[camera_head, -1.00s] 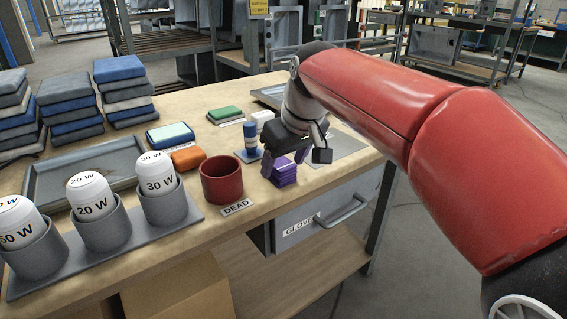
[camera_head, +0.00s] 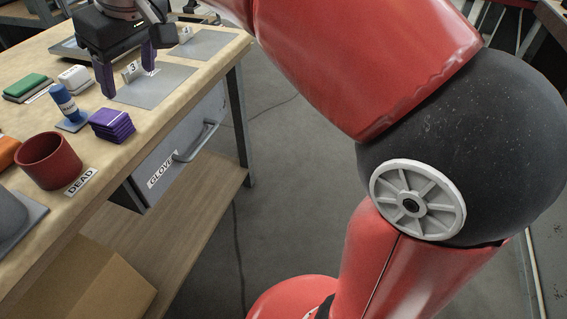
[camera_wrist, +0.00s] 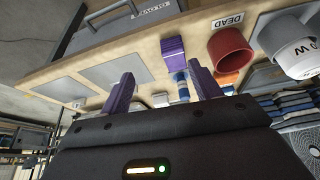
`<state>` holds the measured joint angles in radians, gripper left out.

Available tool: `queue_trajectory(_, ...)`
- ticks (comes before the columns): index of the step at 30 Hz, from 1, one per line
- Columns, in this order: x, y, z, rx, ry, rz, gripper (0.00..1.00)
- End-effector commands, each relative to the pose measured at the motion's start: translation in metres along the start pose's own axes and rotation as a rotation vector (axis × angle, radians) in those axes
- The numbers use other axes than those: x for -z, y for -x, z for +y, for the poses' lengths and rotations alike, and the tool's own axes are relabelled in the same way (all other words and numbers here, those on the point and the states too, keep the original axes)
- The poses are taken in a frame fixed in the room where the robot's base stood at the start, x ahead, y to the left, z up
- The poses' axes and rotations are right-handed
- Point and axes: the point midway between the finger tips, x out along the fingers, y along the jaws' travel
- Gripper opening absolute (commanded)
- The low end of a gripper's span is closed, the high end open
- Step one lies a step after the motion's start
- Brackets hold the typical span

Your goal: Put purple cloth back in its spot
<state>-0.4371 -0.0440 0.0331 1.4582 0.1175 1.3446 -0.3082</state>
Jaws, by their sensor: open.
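The purple cloth (camera_head: 112,124) is a small folded stack lying on the bench near its front edge, just right of a blue bottle-like object. It also shows in the wrist view (camera_wrist: 174,52), beyond the fingertips. My gripper (camera_head: 127,76) is open and empty, with purple fingers apart. It is above the bench, behind and to the right of the cloth and not touching it. A grey flat mat (camera_head: 163,92) with a small "3" card (camera_head: 131,71) lies right of the cloth, near my fingers. In the wrist view my gripper (camera_wrist: 163,84) shows nothing between its fingers.
The blue bottle-like object (camera_head: 64,101) and a red cup (camera_head: 48,161) with a "DEAD" label (camera_head: 81,182) stand left of the cloth. A second grey mat (camera_head: 208,43) lies farther right. Below the bench edge is the "GLOVES" drawer (camera_head: 178,150) with a protruding handle.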

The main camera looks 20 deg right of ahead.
Motion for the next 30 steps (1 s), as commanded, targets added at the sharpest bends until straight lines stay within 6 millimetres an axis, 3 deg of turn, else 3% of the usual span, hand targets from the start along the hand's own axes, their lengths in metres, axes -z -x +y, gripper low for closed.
queue_trajectory(3,-0.066,0.003,0.028,-0.077,-0.159,0.014,0.63)
queue_trajectory(7,-0.153,-0.007,0.048,-0.172,-0.357,0.038,0.63)
queue_trajectory(12,-0.252,-0.035,0.051,-0.27,-0.566,0.067,0.63)
queue_trajectory(15,-0.289,-0.051,0.048,-0.306,-0.644,0.079,0.63)
queue_trajectory(20,-0.315,-0.064,0.044,-0.331,-0.698,0.088,0.63)
queue_trajectory(30,-0.317,-0.066,0.044,-0.331,-0.701,0.086,0.63)
